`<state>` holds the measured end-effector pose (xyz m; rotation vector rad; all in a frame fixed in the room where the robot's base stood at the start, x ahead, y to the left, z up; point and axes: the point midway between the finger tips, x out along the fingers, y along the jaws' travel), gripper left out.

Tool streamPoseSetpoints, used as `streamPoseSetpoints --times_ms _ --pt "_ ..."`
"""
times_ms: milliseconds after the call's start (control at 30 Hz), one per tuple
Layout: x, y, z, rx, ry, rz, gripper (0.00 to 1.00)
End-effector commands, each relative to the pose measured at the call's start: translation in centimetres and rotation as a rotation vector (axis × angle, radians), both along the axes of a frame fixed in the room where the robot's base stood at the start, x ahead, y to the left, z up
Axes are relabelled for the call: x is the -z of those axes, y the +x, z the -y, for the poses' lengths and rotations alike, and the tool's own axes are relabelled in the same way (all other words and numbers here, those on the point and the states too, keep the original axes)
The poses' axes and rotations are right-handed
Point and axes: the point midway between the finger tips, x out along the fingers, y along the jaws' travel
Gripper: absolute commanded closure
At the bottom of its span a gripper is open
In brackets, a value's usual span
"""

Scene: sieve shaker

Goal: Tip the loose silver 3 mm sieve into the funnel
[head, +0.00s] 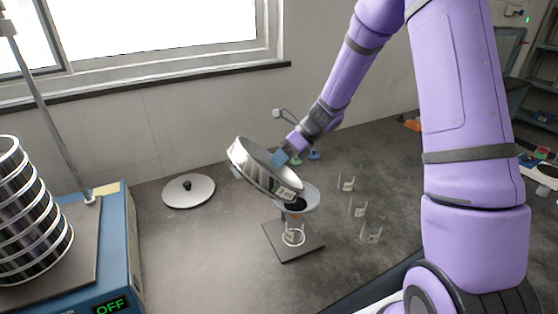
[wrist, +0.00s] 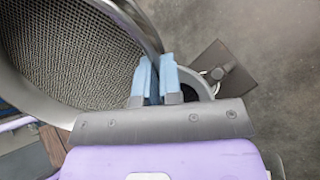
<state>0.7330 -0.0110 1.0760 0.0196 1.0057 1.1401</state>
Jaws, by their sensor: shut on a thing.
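The silver sieve (head: 243,162) is held tilted in the air above the funnel, its lower edge toward the right. My gripper (head: 284,158) is shut on the sieve's rim. In the wrist view my blue fingertips (wrist: 157,80) pinch the rim, and the sieve's mesh (wrist: 75,45) fills the upper left. I see no material on the mesh there. The grey funnel (head: 311,197) stands on a stand with a dark square base (head: 293,246), with a clear vessel (head: 293,235) under it. The sieve hides part of the funnel. The funnel also shows partly in the wrist view (wrist: 205,88).
A stack of sieves (head: 30,215) stands on the blue shaker (head: 118,235) at left, its display reading OFF. A round silver lid (head: 188,192) lies on the bench behind. Several small labelled holders (head: 358,210) stand to the right of the funnel. The front bench is clear.

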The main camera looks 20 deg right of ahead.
Motion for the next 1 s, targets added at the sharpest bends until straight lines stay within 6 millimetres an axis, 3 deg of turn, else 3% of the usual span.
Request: streamPoseSetpoints --times_ms 167,600,1000 --pt "-0.11 -0.01 -0.13 -0.003 -0.021 0.003 1.00" --pt "-0.62 -0.05 -0.56 -0.005 -0.368 0.027 1.00" --pt "-0.62 -0.02 -0.48 0.000 -0.402 0.027 1.00"
